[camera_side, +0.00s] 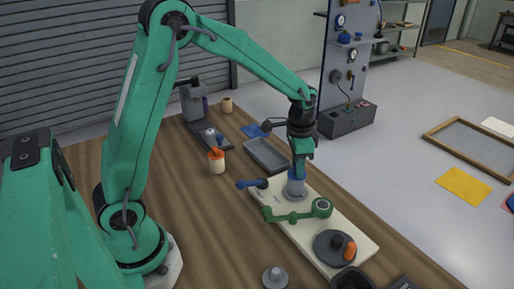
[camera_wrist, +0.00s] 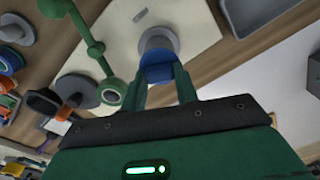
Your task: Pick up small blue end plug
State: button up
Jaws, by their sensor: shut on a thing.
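The small blue end plug (camera_wrist: 158,69) sits between the fingers of my gripper (camera_wrist: 160,78) in the wrist view, and the gripper is shut on it. A grey flanged post (camera_wrist: 158,42) shows directly beyond the plug; whether they touch is unclear. In the side view my gripper (camera_side: 298,171) points down over the same grey post (camera_side: 295,190), and a little blue of the plug (camera_side: 292,173) shows at the fingertips. The fingers hide part of the plug.
The post stands on a pale board (camera_side: 341,217) beside a green jointed arm (camera_side: 292,217) and a dark disc with an orange knob (camera_side: 334,247). A blue-ended dark piece (camera_side: 250,184) lies to the left. A grey tray (camera_side: 266,155) and orange-topped bottle (camera_side: 217,161) stand behind.

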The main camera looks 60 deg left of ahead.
jog(key=shift+r, duration=0.15)
jog(key=shift+r, duration=0.5)
jog(key=r, duration=0.3)
jog(key=shift+d+r, duration=0.1)
jog(key=shift+d, duration=0.1)
jog(key=s+d+r, duration=0.6)
jog(key=d, duration=0.3)
jog(key=shift+d+r, duration=0.3)
jog(key=shift+d, duration=0.05)
jog(key=shift+r, duration=0.45)
jog(key=shift+r, duration=0.35)
jog(key=shift+r, duration=0.35)
jog(key=shift+r, duration=0.35)
jog(key=shift+r, duration=0.35)
